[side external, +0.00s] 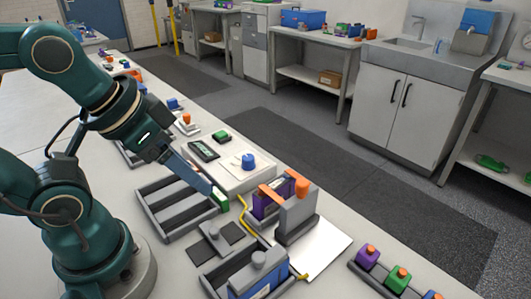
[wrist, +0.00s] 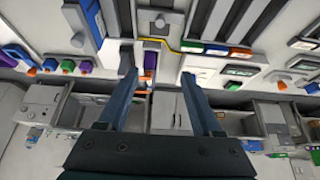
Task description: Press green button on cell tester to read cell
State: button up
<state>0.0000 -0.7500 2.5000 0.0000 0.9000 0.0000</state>
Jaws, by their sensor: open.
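The cell tester (side external: 235,178) is a pale flat box on the bench in the side view, with a dark display (side external: 204,150) and a blue knob (side external: 248,161). Its green button (side external: 221,137) is a raised block at the far edge. The tester also shows in the wrist view (wrist: 212,66), right of the fingers. My gripper (side external: 211,188) points down and right over the bench, on the near-left side of the tester and apart from the green button. In the wrist view my gripper (wrist: 160,74) has its two fingers spread with nothing held between them.
A grey slotted rack (side external: 170,212) lies under and beside my gripper. An upright grey holder (side external: 296,215) with an orange clamp and a purple cell (side external: 268,203) stands right of the tester. A yellow cable (side external: 243,215) runs beside it. Coloured cells (side external: 398,278) line the front right.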

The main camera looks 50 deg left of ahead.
grip_shut()
dwell(1.8)
